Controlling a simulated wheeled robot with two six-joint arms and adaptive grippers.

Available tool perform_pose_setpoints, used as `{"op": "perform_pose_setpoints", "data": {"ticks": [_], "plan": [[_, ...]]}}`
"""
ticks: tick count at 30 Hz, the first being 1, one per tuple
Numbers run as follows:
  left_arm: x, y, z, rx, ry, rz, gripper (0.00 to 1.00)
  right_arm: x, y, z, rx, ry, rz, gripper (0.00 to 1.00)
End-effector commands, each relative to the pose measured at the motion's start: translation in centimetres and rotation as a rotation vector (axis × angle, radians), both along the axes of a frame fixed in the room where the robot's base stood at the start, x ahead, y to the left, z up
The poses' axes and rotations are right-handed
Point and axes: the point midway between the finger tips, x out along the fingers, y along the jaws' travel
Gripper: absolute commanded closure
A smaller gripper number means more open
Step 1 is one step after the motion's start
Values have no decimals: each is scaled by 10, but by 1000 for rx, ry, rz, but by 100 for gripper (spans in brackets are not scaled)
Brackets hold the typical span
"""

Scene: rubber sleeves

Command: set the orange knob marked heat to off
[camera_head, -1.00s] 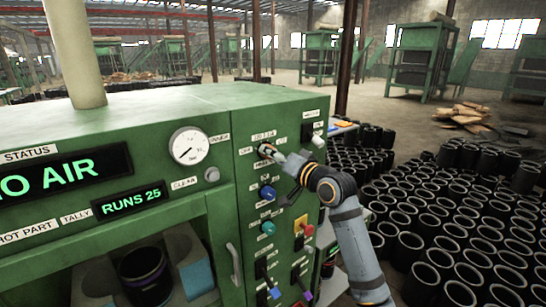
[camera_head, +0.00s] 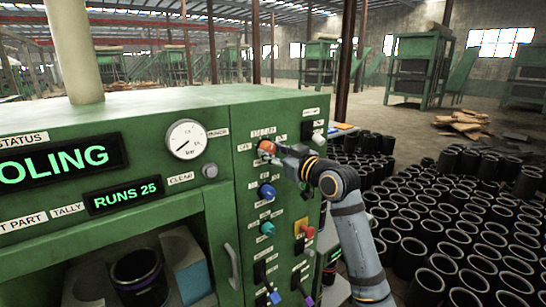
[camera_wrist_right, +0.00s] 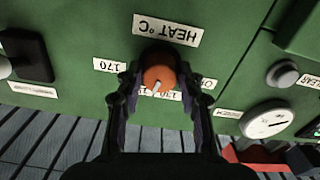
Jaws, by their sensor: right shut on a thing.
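The orange heat knob (camera_head: 267,147) sits near the top of the control panel on the right face of the green machine. It also shows in the right wrist view (camera_wrist_right: 158,77), below an upside-down label reading HEAT °C (camera_wrist_right: 167,31). Its white pointer mark points down and slightly left in that view. My right gripper (camera_wrist_right: 160,82) is shut on the knob, one finger on each side; it also shows in the head view (camera_head: 272,149). A 170 label (camera_wrist_right: 109,66) is left of the knob; labels below and right are partly hidden by the fingers. My left gripper is not in view.
A black switch (camera_head: 310,131) is close to the right. The status display (camera_head: 55,165) reads "OLING", its start cut off. Many black sleeves (camera_head: 440,220) stand at right.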

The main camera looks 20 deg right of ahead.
Motion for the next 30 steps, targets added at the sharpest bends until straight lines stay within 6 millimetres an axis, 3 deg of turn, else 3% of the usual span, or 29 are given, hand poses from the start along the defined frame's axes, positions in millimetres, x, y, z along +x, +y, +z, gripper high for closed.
{"op": "perform_pose_setpoints", "data": {"ticks": [30], "plan": [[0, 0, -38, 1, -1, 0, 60, 0, -1, 0, -902, -330, -1, 94]]}}
